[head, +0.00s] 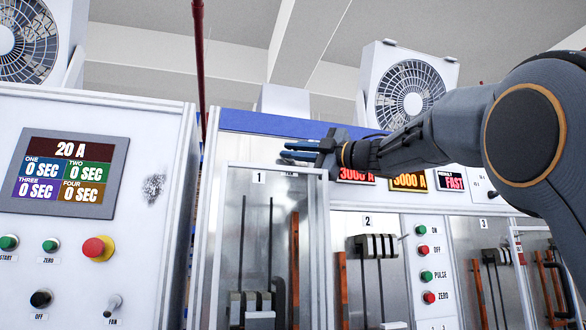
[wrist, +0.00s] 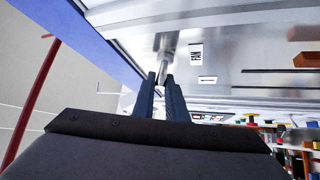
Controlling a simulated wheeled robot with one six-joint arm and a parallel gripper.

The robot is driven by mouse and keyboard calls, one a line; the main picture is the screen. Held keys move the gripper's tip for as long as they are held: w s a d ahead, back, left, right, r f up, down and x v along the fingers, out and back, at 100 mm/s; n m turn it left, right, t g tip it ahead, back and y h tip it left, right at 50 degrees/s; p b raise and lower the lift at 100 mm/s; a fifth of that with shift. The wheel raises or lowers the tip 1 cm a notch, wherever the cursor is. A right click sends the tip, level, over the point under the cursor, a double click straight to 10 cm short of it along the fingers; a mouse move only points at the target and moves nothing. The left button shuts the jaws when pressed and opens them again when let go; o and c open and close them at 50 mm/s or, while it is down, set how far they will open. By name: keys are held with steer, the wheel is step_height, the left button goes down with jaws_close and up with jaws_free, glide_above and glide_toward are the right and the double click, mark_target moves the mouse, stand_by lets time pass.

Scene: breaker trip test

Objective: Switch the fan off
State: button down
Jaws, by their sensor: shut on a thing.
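My gripper (head: 300,152) is at the upper front of the cabinet bay marked 1, with its blue fingers pointing left. In the wrist view my fingers (wrist: 163,82) are close together around the end of a small silver lever-like piece (wrist: 165,62), which stands out from a bright metal surface. In the head view that piece is hidden by my gripper. A toggle switch labelled FAN (head: 113,303) is low on the left white panel, well apart from my gripper. One round fan (head: 408,95) stands on the cabinet top, and another fan (head: 22,42) is at upper left.
The left panel has a display (head: 70,175), a red stop button (head: 98,248) and a black knob (head: 41,298). A clear-fronted bay (head: 262,250) lies below my gripper. Coloured buttons (head: 427,276) line the cabinet. A red pipe (head: 198,60) rises behind.

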steer(key=f+n+y+b, duration=0.1)
steer(key=b, duration=0.2)
steer(key=n+y+b, duration=0.1)
steer(key=n+b, duration=0.1)
steer(key=b, duration=0.1)
steer(key=shift+w+f+g+y+b, duration=0.15)
steer(key=shift+f+g+y+b, duration=0.15)
steer(key=shift+f+y+b, duration=0.1)
steer(key=n+g+y+b, duration=0.1)
steer(key=n+y+b, duration=0.1)
steer(key=n+b, duration=0.1)
steer(key=shift+f+b, duration=0.2)
steer(key=shift+b, duration=0.5)
steer(key=shift+n+g+y+b, duration=0.3)
steer(key=shift+n+y, duration=0.1)
steer(key=shift+n, duration=0.1)
steer(key=c, duration=2)
jaws_free()
steer(key=shift+c, duration=0.2)
steer(key=b+v, duration=0.2)
steer(key=v, duration=0.5)
steer(key=shift+d+f, duration=0.25)
